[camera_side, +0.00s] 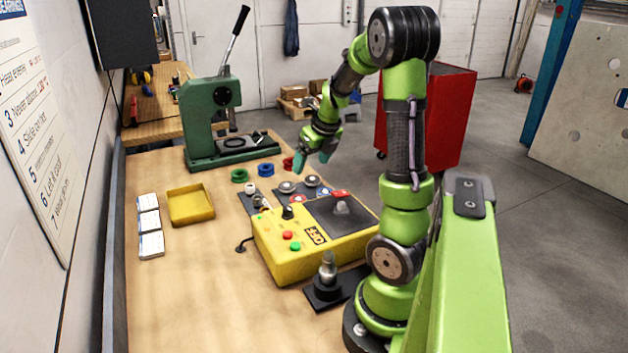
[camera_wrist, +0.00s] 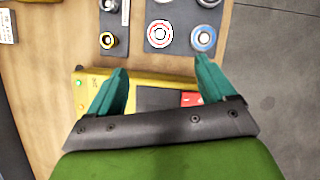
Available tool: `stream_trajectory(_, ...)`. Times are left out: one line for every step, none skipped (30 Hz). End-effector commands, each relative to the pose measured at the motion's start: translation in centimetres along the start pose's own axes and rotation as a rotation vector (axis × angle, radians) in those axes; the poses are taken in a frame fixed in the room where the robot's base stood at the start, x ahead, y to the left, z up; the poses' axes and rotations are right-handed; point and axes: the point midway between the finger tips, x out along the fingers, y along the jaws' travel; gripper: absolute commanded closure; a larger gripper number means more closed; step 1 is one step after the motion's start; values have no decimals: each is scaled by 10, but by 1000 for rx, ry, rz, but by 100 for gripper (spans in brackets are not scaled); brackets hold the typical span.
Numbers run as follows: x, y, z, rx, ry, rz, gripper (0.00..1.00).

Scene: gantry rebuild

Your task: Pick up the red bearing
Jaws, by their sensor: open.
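My gripper (camera_side: 312,161) is open and empty above the bench, fingers pointing down, with a gap below it. In the wrist view its two teal fingers (camera_wrist: 160,67) stand wide apart. A round bearing with red and white rings (camera_wrist: 160,34) lies on a dark mat beyond the fingertips, roughly centred between them. In the side view a bearing (camera_side: 287,187) lies on that mat, its colour hard to tell. A red ring-shaped part (camera_side: 289,163) shows farther back, beside the gripper and partly hidden. I cannot tell which one is called the red bearing.
A blue-ringed bearing (camera_wrist: 204,38) lies right of the red-ringed one. Green (camera_side: 239,175) and blue (camera_side: 265,170) rings lie farther back. A yellow machine (camera_side: 285,262) stands in front, a green press (camera_side: 212,125) behind.

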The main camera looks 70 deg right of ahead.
Motion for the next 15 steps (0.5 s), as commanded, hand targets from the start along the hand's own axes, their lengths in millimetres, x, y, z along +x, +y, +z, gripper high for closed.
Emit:
stream_trajectory(13,0,-2,2,9,0,17)
stream_trajectory(20,0,-2,1,9,-1,17)
stream_trajectory(29,-1,-2,1,9,-1,17)
stream_trajectory(35,0,-2,1,9,0,17)
stream_trajectory(42,-1,-2,1,9,-1,17)
stream_trajectory(51,-1,-2,0,8,-1,17)
stream_trajectory(57,-1,-2,1,7,0,17)
stream_trajectory(63,-1,-2,1,7,0,17)
stream_trajectory(70,-1,-2,2,7,0,17)
stream_trajectory(74,-1,-1,-1,5,-1,17)
stream_trajectory(78,-1,-1,-1,4,-1,17)
stream_trajectory(83,0,-1,-2,4,0,17)
stream_trajectory(86,-1,-1,-1,2,-1,17)
stream_trajectory(88,-1,-1,-1,3,-1,17)
stream_trajectory(90,0,-1,-3,2,0,17)
